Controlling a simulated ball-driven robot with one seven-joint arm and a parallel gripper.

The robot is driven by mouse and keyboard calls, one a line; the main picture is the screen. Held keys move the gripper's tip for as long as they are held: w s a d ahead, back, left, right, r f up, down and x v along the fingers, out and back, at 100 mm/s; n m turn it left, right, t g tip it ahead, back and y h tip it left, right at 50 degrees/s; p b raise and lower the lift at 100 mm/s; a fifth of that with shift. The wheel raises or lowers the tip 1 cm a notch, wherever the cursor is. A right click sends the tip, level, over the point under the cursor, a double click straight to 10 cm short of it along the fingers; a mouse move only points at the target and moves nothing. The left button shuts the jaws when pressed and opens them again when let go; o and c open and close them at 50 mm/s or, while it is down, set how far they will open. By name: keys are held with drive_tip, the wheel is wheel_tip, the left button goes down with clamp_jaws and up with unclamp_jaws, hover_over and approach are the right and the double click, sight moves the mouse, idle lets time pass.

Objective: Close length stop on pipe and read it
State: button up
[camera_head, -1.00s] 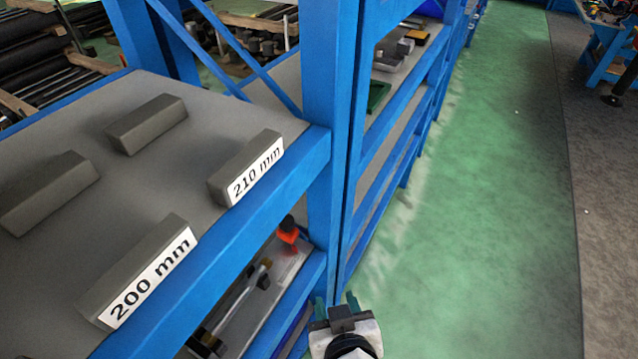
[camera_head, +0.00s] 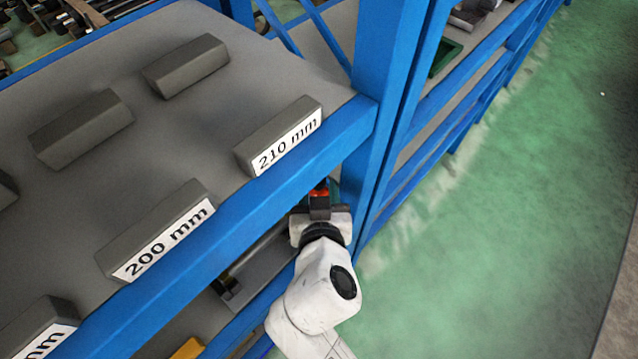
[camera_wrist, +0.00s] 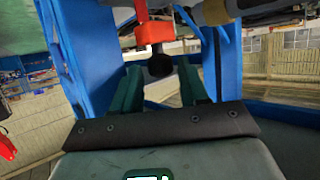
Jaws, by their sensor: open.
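In the wrist view a red-orange block (camera_wrist: 153,32) with a round black knob (camera_wrist: 160,66) sits ahead of my gripper (camera_wrist: 158,85); it looks like the length stop. My gripper is open, with the knob seen between its two green fingers. I cannot tell whether they touch it. In the head view my gripper (camera_head: 322,187) reaches under the top shelf's front beam at the red part (camera_head: 319,193). No reading is legible.
The blue rack's post (camera_head: 385,90) stands right beside my gripper, and its front beam (camera_head: 230,225) runs above the lower shelf. Grey blocks labelled 210 mm (camera_head: 280,137) and 200 mm (camera_head: 157,232) sit on the top shelf. The green floor (camera_head: 530,220) to the right is clear.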

drive_tip(key=shift+w+f, duration=0.3)
drive_tip(key=shift+w, duration=0.35)
drive_tip(key=shift+c, duration=0.3)
drive_tip(key=c, duration=0.5)
drive_tip(key=shift+o, duration=0.2)
drive_tip(key=shift+s+a+f+b, duration=0.1)
drive_tip(key=shift+s+a+b, duration=0.2)
drive_tip(key=shift+s+a, duration=0.05)
drive_tip(key=shift+s+a+b, duration=0.35)
drive_tip(key=shift+s+a, duration=0.15)
drive_tip(key=shift+s, duration=0.15)
drive_tip(key=o, duration=0.5)
drive_tip(key=b+v, duration=0.1)
drive_tip(key=v, duration=1)
drive_tip(key=shift+w, duration=0.1)
